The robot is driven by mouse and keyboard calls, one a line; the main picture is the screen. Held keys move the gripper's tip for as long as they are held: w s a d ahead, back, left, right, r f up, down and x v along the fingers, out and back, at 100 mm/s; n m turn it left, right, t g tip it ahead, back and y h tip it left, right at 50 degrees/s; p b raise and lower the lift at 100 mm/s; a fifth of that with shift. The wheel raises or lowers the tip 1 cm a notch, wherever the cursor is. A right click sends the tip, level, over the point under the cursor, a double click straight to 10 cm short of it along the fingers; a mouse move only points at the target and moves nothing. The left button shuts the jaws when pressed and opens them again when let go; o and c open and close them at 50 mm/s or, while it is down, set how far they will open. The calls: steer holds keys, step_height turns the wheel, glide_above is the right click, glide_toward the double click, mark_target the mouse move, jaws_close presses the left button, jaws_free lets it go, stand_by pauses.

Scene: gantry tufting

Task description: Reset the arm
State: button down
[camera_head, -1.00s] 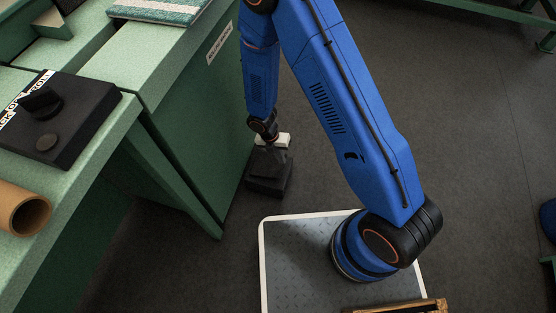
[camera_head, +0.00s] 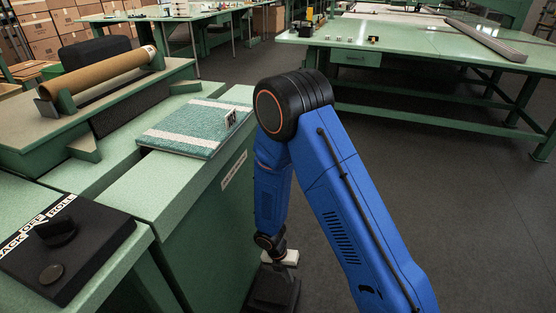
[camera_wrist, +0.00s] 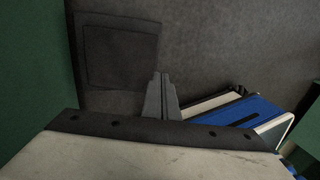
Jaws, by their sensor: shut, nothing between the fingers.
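My blue arm shows in the head view, bent at its elbow, with the forearm hanging down beside the green bench. My gripper (camera_wrist: 162,97) shows in the wrist view with its two grey fingers together and nothing between them. It points down toward the dark grey floor (camera_wrist: 225,45). In the head view the end of the arm hangs low at the bottom middle, and its fingers cannot be made out there.
The green bench (camera_head: 205,225) stands close to the left of my forearm. It carries a teal tufted sample (camera_head: 185,130), a brown roll (camera_head: 98,82) and a black control box (camera_head: 75,250). A green table (camera_head: 430,55) stands beyond. Floor at the right is clear.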

steer(key=w+d+r+m+t+y, duration=0.1)
steer(key=d+r+m, duration=0.35)
steer(key=r, duration=0.55)
steer(key=w+d+r+m, duration=0.1)
steer(key=d+r+m, duration=0.4)
steer(key=r, duration=0.5)
steer(key=w+d+r+m+t+y, duration=0.1)
steer(key=d+r+m, duration=0.2)
steer(key=r+m, duration=0.5)
steer(key=s+d+r+m+t, duration=0.1)
steer(key=s+d+r+m, duration=0.2)
steer(key=s+r, duration=0.3)
steer(key=s+d+r+m+t, duration=0.1)
steer(key=s+d+r+m, duration=0.2)
steer(key=s+r+m, duration=0.3)
steer(key=s+d+r+m+t+y, duration=0.1)
steer(key=s+d+r+m, duration=0.2)
steer(key=s+r+m, duration=0.2)
steer(key=shift+s+d+r+t, duration=0.4)
steer(key=shift+s+r, duration=1.2)
steer(key=shift+r, duration=0.45)
